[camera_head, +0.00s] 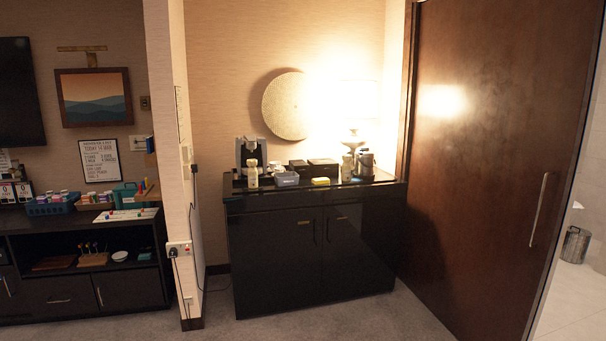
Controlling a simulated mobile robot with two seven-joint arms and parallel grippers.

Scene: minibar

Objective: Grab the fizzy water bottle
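Two pale bottle-like containers stand on the black minibar cabinet (310,250) across the room. One pale bottle (252,174) is at the left, in front of the coffee machine. Another pale bottle (346,168) is at the right, beside a dark kettle (366,163). They are too small for me to read a label, so I cannot tell which one, if either, is the fizzy water. Neither of my grippers is in view.
A grey basket (287,179), dark boxes (323,167), a yellow item (320,182) and a lit lamp (355,110) share the cabinet top. A wall end (172,200) stands left, a brown door (480,150) right. Carpet (330,318) in front is clear.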

